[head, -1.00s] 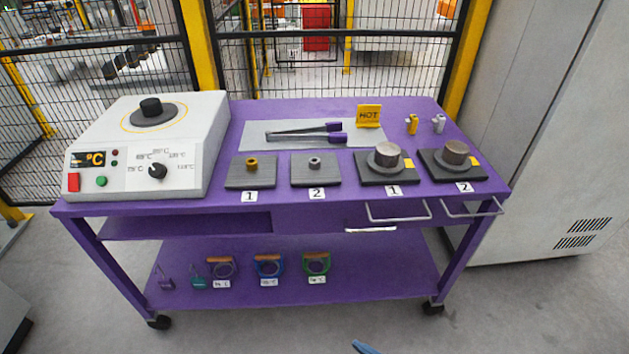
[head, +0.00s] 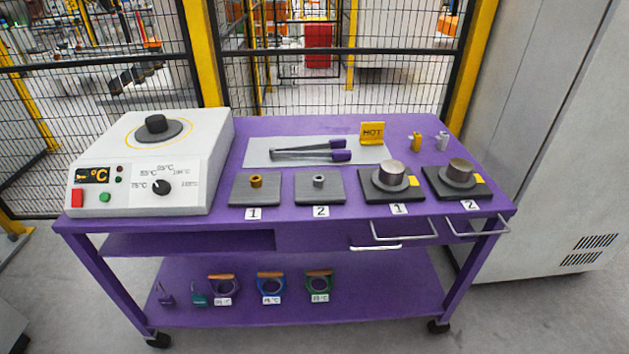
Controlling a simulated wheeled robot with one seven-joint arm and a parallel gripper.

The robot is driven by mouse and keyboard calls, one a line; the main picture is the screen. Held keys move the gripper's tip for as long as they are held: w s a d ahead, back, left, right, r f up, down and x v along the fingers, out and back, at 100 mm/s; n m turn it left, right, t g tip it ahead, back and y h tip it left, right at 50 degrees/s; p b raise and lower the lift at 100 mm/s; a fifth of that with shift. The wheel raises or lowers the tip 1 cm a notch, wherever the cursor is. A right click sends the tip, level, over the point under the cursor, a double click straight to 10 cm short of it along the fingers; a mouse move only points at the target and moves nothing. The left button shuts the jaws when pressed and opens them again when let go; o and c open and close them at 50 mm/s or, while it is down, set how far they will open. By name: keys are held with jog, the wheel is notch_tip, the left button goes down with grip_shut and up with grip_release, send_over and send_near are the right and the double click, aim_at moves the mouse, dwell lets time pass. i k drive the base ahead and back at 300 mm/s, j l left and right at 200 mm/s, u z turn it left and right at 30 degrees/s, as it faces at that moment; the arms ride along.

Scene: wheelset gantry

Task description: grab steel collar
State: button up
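The steel collar (head: 319,181) is a small grey ring. It sits upright on the dark square pad (head: 333,197) labelled 2, in the middle of the purple cart top. A similar brass-coloured collar (head: 256,182) sits on the pad (head: 243,197) labelled 1, just to its left. My gripper is not in view, so its state and its place relative to the collar do not show. Nothing covers the steel collar.
Tongs (head: 306,152) lie on a grey plate behind the pads. A heater box (head: 137,160) stands left. Two bases with steel cylinders (head: 391,172) (head: 460,170) stand right, near a yellow HOT sign (head: 372,133). A fence is behind; a grey cabinet (head: 560,140) is at right.

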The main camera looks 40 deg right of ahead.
aim_at(318, 180)
jog(key=i+l+u, duration=0.25)
jog(key=i, duration=0.3)
jog(key=i+l+u, duration=0.25)
jog(key=i, duration=0.25)
